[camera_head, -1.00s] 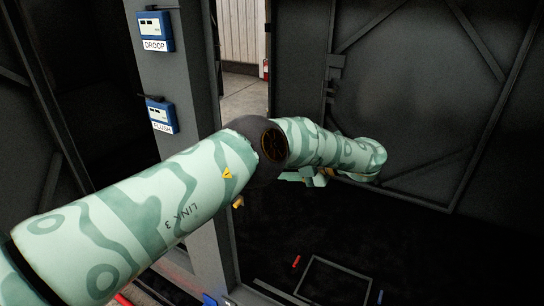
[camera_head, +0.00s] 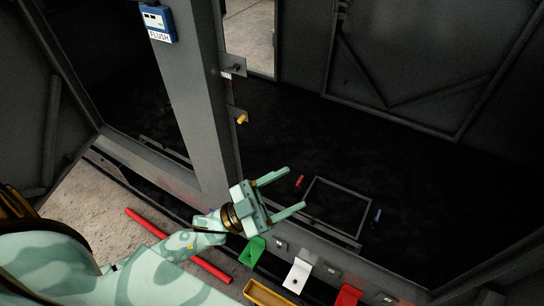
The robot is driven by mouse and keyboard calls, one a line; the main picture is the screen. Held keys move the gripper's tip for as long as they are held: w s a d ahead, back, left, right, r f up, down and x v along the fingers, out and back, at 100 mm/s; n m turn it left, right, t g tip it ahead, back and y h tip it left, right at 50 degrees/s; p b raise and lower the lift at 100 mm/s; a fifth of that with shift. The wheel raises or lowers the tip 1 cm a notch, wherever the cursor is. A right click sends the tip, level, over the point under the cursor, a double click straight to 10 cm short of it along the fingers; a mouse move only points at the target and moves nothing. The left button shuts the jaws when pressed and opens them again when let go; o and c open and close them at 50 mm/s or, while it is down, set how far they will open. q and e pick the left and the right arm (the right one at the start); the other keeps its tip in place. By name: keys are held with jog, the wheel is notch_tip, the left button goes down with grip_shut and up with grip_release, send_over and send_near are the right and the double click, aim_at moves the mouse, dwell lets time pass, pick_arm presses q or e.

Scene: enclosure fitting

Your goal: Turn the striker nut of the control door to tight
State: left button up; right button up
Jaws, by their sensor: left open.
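A post (camera_head: 187,105) with a door opening on its right side stands left of centre. On its right edge is a small grey bracket (camera_head: 238,66) with a dark round spot. Below it sits a yellow piece (camera_head: 241,119) on a second small bracket. I cannot tell which of these carries the striker nut, nor how tight it is. My left gripper (camera_head: 295,190) is open and empty, pointing right, below and to the right of the yellow piece and apart from it. My right gripper is not in view.
A blue box labelled FLUSH (camera_head: 158,23) is on the post. Green (camera_head: 253,252), white (camera_head: 297,274) and red (camera_head: 348,296) pieces line the sill below my gripper. A red bar (camera_head: 178,245) lies at lower left. The dark floor inside holds a square frame (camera_head: 338,205).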

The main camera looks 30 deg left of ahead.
pick_arm(q)
jog(key=w+a+r+n+t+y, duration=0.15)
jog(key=a+r+n+y, duration=0.35)
jog(key=a, duration=0.5)
jog(key=w+a+r+n+t+y, duration=0.15)
jog(key=a+r+n+y, duration=0.25)
jog(key=a+n+y, duration=0.4)
jog(key=w+a+r+n+t+y, duration=0.1)
jog(key=a+r+n+t+y, duration=0.3)
jog(key=a, duration=0.7)
jog(key=g+p, duration=0.2)
jog(key=g, duration=0.2)
send_near(230, 71)
jog(key=shift+n, duration=0.3)
jog(key=w, duration=0.8)
jog(key=shift+d+r, duration=0.1)
jog(key=shift+r, duration=0.15)
jog(key=shift+w+d, duration=0.1)
jog(key=shift+w, duration=0.6)
jog(key=c, duration=1)
